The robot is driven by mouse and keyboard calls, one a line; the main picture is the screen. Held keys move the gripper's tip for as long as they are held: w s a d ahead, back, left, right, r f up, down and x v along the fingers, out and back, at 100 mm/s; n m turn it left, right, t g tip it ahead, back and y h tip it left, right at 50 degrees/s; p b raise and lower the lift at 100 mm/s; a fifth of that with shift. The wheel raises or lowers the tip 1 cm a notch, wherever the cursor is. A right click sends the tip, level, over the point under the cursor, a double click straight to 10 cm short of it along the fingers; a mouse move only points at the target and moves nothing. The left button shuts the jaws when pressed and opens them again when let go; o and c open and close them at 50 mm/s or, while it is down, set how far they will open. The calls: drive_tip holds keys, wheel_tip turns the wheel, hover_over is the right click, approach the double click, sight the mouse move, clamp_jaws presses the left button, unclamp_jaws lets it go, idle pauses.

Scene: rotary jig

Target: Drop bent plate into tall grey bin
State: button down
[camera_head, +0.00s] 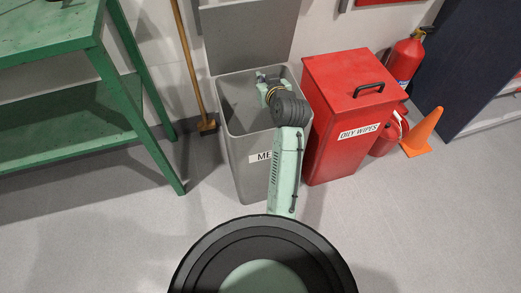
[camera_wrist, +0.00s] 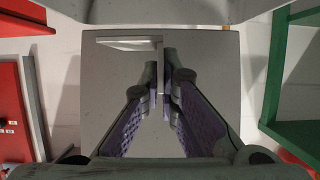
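The tall grey bin (camera_head: 235,150) stands on the floor with its lid (camera_head: 248,35) raised at the back. Its front label is partly hidden by my arm. My gripper (camera_wrist: 161,98) is over the bin's opening in the head view, where its fingertips cannot be made out. In the wrist view its fingers are closed on the bent plate (camera_wrist: 128,42), a light grey L-shaped piece. One flange is pinched between the fingertips and the other extends to the left. A grey surface, seemingly the bin, fills the view behind the plate.
A red oily-wipes bin (camera_head: 338,110) stands close on the right of the grey bin. A green bench (camera_head: 60,115) is on the left, with a broom (camera_head: 190,60) between. A fire extinguisher (camera_head: 402,62) and orange cone (camera_head: 421,133) stand farther right. Floor in front is clear.

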drive_tip(key=c, duration=1.7)
unclamp_jaws()
drive_tip(key=shift+s+r, duration=0.1)
drive_tip(key=v, duration=1.1)
drive_tip(key=shift+s+d+r, duration=0.1)
drive_tip(key=shift+s+r, duration=0.05)
drive_tip(key=shift+s, duration=0.25)
